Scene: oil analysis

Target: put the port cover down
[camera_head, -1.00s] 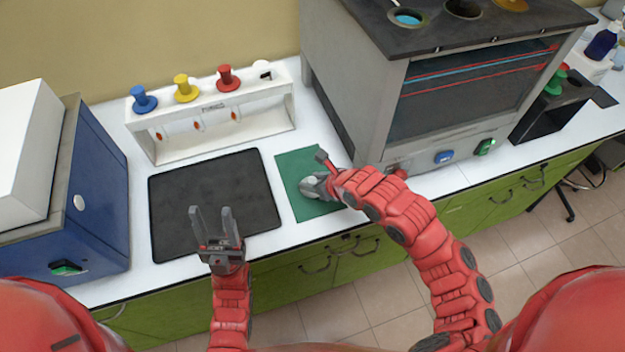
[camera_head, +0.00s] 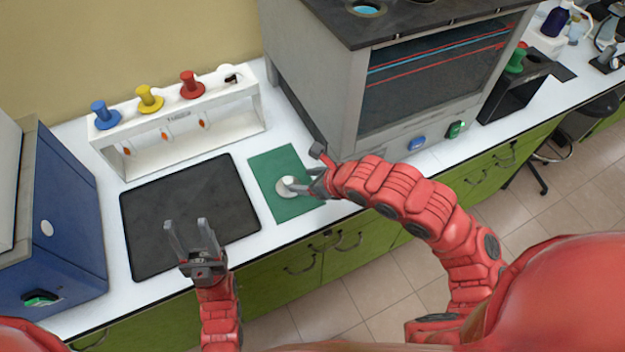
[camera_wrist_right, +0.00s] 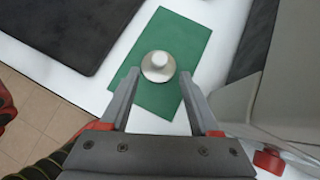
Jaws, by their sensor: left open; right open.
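The port cover (camera_head: 285,187) is a small silver-white round piece with a knob. It rests on the green mat (camera_head: 276,162) on the white bench; in the right wrist view the cover (camera_wrist_right: 158,66) sits near the mat's middle. My right gripper (camera_head: 312,174) is open at the right of the cover; in the right wrist view its two fingers (camera_wrist_right: 157,97) are apart, with the cover just beyond and between their tips. My left gripper (camera_head: 190,226) is open and empty over the front edge of the black mat.
The black mat (camera_head: 185,200) lies left of the green mat. Behind is a white rack (camera_head: 182,130) with blue, yellow and red knobs. A grey oven-like device (camera_head: 400,90) stands to the right, close to my right arm. A blue box (camera_head: 70,215) stands at the left.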

